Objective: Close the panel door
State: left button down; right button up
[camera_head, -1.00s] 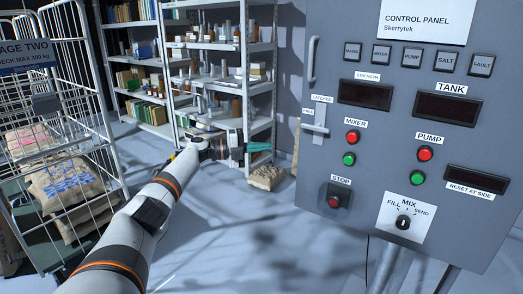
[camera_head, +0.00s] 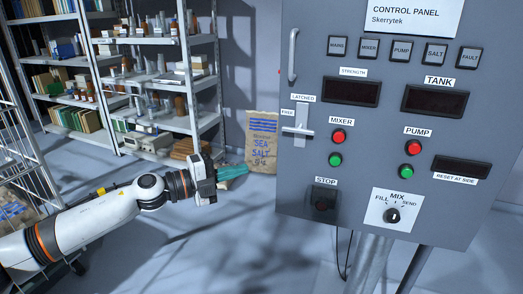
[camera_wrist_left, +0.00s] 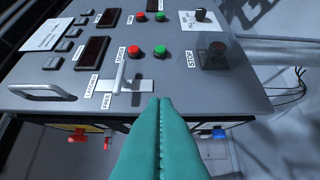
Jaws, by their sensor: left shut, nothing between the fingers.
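The grey control panel door (camera_head: 385,200) fills the right of the head view, with a vertical handle (camera_head: 293,55) at its upper left. A latch lever (camera_head: 298,132) sits below the handle, beside labels reading LATCHED and FREE. My left gripper (camera_head: 233,171), with teal fingers, is shut and empty to the left of the door's lower left edge. In the left wrist view the teal fingers (camera_wrist_left: 162,115) point at the door's edge near the latch lever (camera_wrist_left: 119,80); I cannot tell whether they touch it. The handle also shows there (camera_wrist_left: 42,91). My right gripper is out of view.
A shelf rack (camera_head: 150,75) with bottles and boxes stands behind my left arm. A salt sack (camera_head: 261,142) leans on the wall behind. A wire cage trolley (camera_head: 22,150) is at the left. Coloured valves or knobs (camera_wrist_left: 219,134) show beyond the door's edge.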

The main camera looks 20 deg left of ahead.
pick_arm(q)
jog(key=p+x, duration=0.1)
jog(key=x, duration=0.3)
jog(key=p+x, duration=0.1)
jog(key=x, duration=0.3)
jog(key=w+a+p+x, duration=0.1)
jog(key=x, duration=0.3)
jog(key=shift+w+d+r+p, duration=0.1)
jog(key=shift+d+r+p, duration=0.05)
jog(key=shift+p, duration=0.2)
jog(key=shift+w, duration=0.6)
